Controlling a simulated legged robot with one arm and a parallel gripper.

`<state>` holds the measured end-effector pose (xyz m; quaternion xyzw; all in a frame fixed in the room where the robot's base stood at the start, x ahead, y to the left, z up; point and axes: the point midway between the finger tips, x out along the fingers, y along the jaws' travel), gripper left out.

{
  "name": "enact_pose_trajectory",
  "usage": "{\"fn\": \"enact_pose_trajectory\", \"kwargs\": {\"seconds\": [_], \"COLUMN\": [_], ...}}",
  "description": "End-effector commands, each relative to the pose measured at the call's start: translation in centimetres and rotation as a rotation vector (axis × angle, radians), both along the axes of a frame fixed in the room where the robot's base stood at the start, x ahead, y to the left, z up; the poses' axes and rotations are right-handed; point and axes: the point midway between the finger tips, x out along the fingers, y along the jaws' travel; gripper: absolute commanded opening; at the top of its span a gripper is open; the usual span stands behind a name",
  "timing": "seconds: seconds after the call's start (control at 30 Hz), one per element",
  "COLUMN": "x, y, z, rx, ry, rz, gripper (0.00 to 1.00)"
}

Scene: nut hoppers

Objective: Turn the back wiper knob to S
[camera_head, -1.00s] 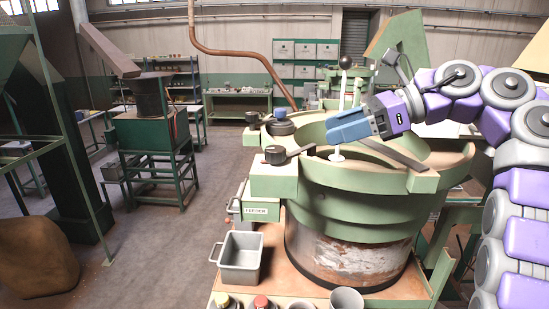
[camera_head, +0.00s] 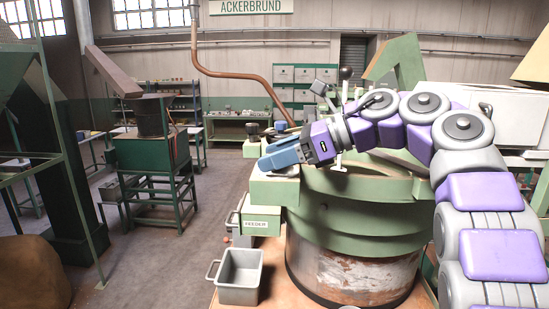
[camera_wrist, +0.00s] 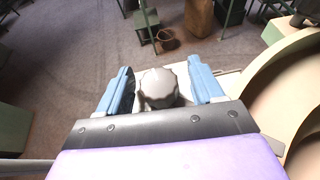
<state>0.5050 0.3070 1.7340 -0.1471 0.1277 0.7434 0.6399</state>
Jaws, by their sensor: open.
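My gripper (camera_head: 270,160) is at the near-left corner block of the green bowl feeder (camera_head: 350,190), above the FEEDER label (camera_head: 263,221). In the wrist view its two blue fingers (camera_wrist: 158,70) are apart, with a rounded grey knob (camera_wrist: 158,88) between them. I cannot tell whether either finger touches it. In the head view my gripper hides the top of that block and any knob there. No S mark is readable. A smaller dark knob (camera_head: 252,129) stands farther back on another green block.
A grey handled bin (camera_head: 240,275) sits on the bench below the block. A black-topped lever (camera_head: 345,80) rises beyond my gripper. A green stand with a hopper (camera_head: 150,155) is at left, with open floor between.

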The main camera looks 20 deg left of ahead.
Motion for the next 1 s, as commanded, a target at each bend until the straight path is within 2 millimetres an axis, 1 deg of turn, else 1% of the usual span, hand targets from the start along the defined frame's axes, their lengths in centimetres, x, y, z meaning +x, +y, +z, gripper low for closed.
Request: {"fn": "enact_pose_trajectory", "kwargs": {"seconds": [0.13,0.4,0.47,1.0], "x": [-0.11,-0.11,-0.11,0.03], "y": [0.50,0.54,0.54,0.58], "z": [-0.29,-0.30,-0.30,-0.33], "rx": [-0.001,-0.001,-0.001,-0.001], "ry": [0.000,-0.001,-0.001,-0.001], "rz": [0.001,0.000,0.000,-0.001], "gripper": [0.67,0.67,0.62,0.10]}}
